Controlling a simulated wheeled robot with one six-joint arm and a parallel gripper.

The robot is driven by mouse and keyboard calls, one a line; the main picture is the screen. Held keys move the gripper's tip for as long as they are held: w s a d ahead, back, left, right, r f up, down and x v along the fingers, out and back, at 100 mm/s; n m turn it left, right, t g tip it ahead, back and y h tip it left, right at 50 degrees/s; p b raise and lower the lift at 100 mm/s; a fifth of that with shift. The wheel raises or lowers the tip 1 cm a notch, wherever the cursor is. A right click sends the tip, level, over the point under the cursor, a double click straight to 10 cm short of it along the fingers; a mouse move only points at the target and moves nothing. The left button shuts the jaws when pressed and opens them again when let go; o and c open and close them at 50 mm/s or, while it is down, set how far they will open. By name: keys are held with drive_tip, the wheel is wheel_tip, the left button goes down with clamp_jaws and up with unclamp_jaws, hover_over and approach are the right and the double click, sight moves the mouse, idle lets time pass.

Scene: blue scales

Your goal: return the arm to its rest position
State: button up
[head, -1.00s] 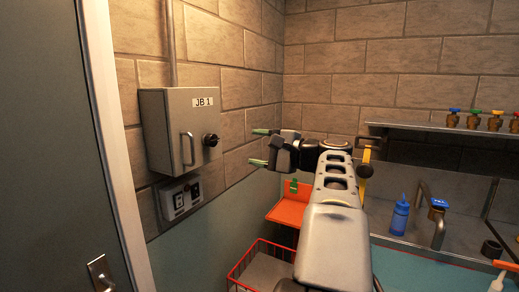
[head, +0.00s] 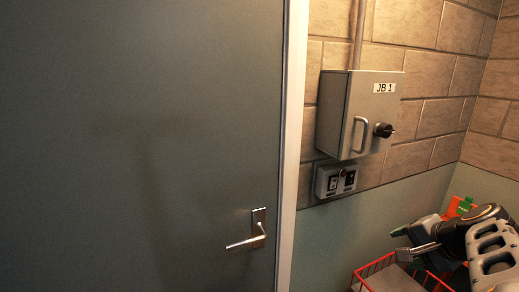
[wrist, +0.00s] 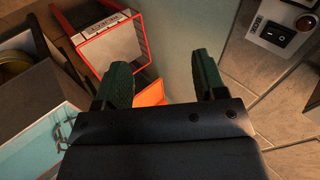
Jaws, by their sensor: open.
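My gripper (head: 414,240) is low at the right of the head view, partly cut off with my arm at the picture's edge. In the wrist view its two green fingertips (wrist: 162,84) stand well apart with nothing between them. It is open and empty. The fingers are clear of the wall and of the grey box in the head view.
A grey box labelled JB 1 (head: 359,114) hangs on the brick wall above a switch panel (head: 336,180). A grey door (head: 140,140) with a lever handle (head: 246,244) fills the left. A red wire basket (head: 376,268) is below my gripper. An orange thing (head: 453,208) stands behind it.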

drive_tip(key=s+a+f+n+g+h+p, duration=0.1)
drive_tip(key=s+a+f+n+g, duration=0.1)
drive_tip(key=a+n, duration=0.4)
drive_tip(key=s+a+f+n+g+h+p, duration=0.1)
drive_tip(key=s+a+f+n, duration=0.4)
drive_tip(key=a, duration=0.6)
drive_tip(key=shift+s+a+f+n+g, duration=0.15)
drive_tip(key=shift+a+f+n+g, duration=0.35)
drive_tip(key=shift+n, duration=0.6)
drive_tip(key=shift+d+r, duration=0.1)
